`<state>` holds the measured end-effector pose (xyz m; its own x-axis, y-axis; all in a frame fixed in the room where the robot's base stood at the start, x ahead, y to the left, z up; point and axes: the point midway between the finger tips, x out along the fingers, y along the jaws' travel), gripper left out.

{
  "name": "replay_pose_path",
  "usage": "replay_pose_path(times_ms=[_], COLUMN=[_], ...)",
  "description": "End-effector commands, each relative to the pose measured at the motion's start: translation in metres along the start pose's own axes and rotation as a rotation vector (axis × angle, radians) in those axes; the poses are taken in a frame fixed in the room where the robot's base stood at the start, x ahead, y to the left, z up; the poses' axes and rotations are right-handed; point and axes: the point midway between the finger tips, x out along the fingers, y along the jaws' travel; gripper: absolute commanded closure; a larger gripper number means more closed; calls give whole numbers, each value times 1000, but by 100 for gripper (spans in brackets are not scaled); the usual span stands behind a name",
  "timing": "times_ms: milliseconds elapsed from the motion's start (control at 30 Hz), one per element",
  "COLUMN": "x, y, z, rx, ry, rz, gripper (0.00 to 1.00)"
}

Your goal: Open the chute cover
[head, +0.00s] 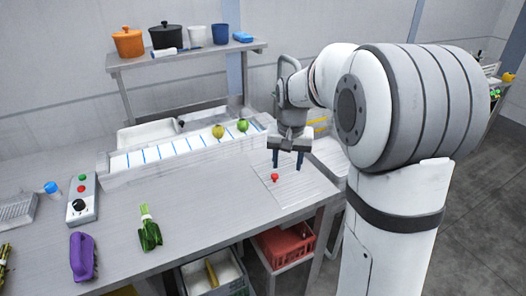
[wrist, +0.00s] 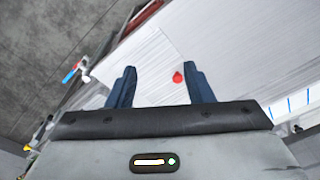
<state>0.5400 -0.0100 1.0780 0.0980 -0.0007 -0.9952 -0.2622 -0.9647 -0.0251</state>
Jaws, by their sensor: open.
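The chute cover seems to be the flat pale panel (head: 298,187) at the right end of the steel counter. A small red knob (head: 275,177) stands near its left edge. My gripper (head: 288,165) is open and empty above the panel, a little up and right of the knob in the head view. In the wrist view the red knob (wrist: 177,77) shows between the two blue fingers, closer to the right one, and neither finger touches it. The panel (wrist: 145,62) lies flat in the counter beyond the fingertips. The panel looks closed.
A white trough with blue lines (head: 150,155) runs along the back, with a yellow-green (head: 218,131) and a green round item (head: 243,125). A red crate (head: 285,245) stands below.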

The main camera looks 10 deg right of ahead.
Motion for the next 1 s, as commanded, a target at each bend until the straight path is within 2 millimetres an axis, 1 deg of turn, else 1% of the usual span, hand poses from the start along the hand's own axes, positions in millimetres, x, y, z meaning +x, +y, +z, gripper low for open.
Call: replay_pose_path(times_ms=[33, 100, 200, 300, 400, 500, 600, 667, 767, 1000], x=[9, 23, 46, 68, 86, 97, 106, 111, 125, 162], y=[-6, -13, -22, -29, -33, -35, -36, -36, -35, -34], z=[-22, -47, -79, -102, -118, -127, -130, -130, -129, -125], rx=[24, 58, 106, 145, 174, 192, 200, 202, 202, 202], ry=[-17, -33, -55, -70, -83, -89, -94, -94, -96, -95], rz=[5, 10, 18, 24, 30, 33, 35, 35, 36, 36], gripper=[53, 53, 53, 53, 53, 53, 53, 53, 53, 53])
